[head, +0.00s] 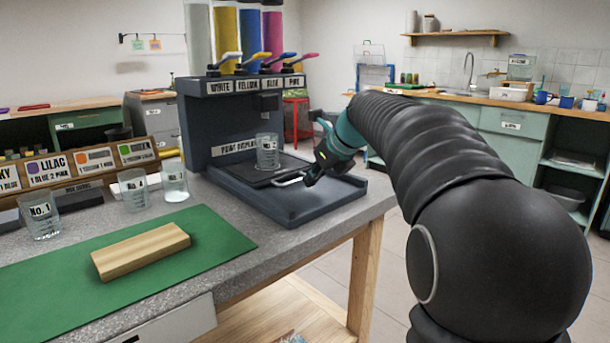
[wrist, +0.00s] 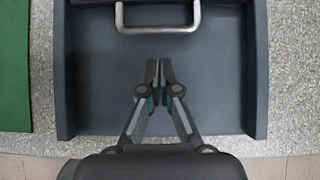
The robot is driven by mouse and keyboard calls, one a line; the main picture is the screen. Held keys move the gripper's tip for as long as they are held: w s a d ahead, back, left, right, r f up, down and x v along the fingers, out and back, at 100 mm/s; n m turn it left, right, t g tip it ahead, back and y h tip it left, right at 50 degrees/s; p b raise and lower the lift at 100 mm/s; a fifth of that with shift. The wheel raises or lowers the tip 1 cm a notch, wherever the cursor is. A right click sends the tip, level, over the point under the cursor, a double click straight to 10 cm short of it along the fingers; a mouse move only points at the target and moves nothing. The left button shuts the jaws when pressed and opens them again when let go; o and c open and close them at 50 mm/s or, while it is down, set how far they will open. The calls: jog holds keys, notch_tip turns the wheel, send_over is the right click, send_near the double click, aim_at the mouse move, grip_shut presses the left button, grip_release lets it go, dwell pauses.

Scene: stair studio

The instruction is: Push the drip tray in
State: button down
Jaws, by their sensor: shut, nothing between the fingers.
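The dark drip tray (head: 254,170) lies in the base of the paint dispenser. Its pale, U-shaped handle (head: 289,182) sticks out of the front, over the base floor. In the wrist view the handle (wrist: 158,29) is at the top centre, and most of the tray is beyond the top edge. My gripper (head: 311,179) is shut and empty, close to the handle on its front side. In the wrist view the fingertips (wrist: 158,66) point at the middle of the handle, with a gap between. A clear labelled beaker (head: 267,152) stands on the tray.
The dispenser base (head: 310,203) has raised side walls; its front floor is bare. Glass beakers (head: 135,190), a wooden block (head: 141,249) and a green mat (head: 205,240) are on the counter to the left. The counter edge (head: 375,207) is close on the right.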

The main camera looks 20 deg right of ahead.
jog(key=v, duration=1)
jog(key=s+a+f+n, duration=0.1)
jog(key=s+n, duration=0.1)
jog(key=s+a+f+n, duration=0.1)
jog(key=s+n, duration=0.1)
jog(key=s+a+f+n, duration=0.1)
jog(key=s+a+n, duration=0.1)
jog(key=s, duration=0.1)
jog(key=shift+f+n+g+h, duration=0.3)
jog(key=shift+f+n+h, duration=0.05)
jog(key=shift+n+h, duration=0.05)
jog(key=s+a+f+n+g+h, duration=0.1)
jog(key=s+a+f+n+h, duration=0.2)
jog(key=s+f+n, duration=1.6)
jog(key=s+a+n, duration=0.1)
jog(key=s+n, duration=0.2)
jog(key=n, duration=0.1)
jog(key=shift+f+n, duration=0.3)
jog(key=shift+f, duration=0.05)
